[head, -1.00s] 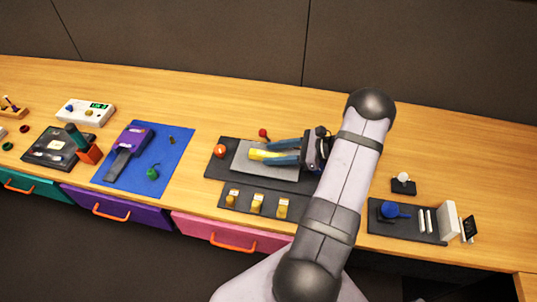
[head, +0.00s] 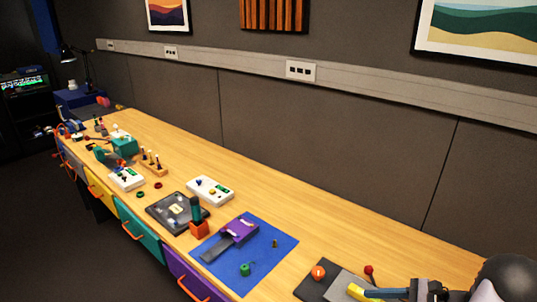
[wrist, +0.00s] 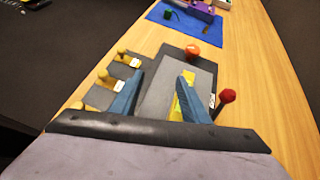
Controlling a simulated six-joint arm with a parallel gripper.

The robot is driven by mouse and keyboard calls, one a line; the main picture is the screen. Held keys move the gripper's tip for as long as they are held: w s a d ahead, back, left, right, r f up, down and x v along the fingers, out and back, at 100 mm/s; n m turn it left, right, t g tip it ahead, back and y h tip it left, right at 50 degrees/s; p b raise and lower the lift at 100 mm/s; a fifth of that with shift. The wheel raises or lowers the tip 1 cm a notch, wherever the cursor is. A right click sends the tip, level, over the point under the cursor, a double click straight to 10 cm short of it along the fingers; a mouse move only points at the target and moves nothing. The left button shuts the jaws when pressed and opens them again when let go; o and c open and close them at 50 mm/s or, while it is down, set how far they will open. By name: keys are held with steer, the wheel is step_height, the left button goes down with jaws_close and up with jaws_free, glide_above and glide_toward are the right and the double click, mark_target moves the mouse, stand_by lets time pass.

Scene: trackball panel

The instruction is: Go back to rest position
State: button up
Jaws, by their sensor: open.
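My gripper (wrist: 160,85) is open, with two blue fingers spread apart over the grey plate (wrist: 158,102) of the dark trackball panel (wrist: 172,53). A yellow piece (wrist: 178,106) shows beside the right finger, partly hidden by it. I cannot tell if they touch. An orange ball (wrist: 193,53) sits at the panel's far end and a red knob (wrist: 227,96) stands to the right. In the head view, my gripper is at the lower right edge, its fingertips cut off or hidden, near the orange ball (head: 318,272) and the yellow piece (head: 357,291).
Several yellow-knobbed switches (wrist: 103,75) line the panel's left side. Beyond it lie a blue mat (head: 275,262) with a purple device (head: 233,237), a dark board (head: 170,212) and white boxes (head: 210,190). Bare wood runs along the wall side.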

steer(key=s+a+r+n+g+h, duration=0.25)
steer(key=s+a+n+h, duration=0.25)
steer(key=s+a+n, duration=0.5)
steer(key=s+a+r+n+g+h, duration=0.1)
steer(key=s+a+n+g+h, duration=0.35)
steer(key=a+n, duration=0.65)
steer(key=d+f+n+b, duration=0.2)
steer(key=d+f+b, duration=0.1)
steer(key=f+b, duration=0.5)
steer(key=shift+w+d+f+n+t+b, duration=0.2)
steer(key=shift+w+f+n+t+b, duration=0.1)
steer(key=shift+n, duration=0.1)
steer(key=shift+r, duration=0.1)
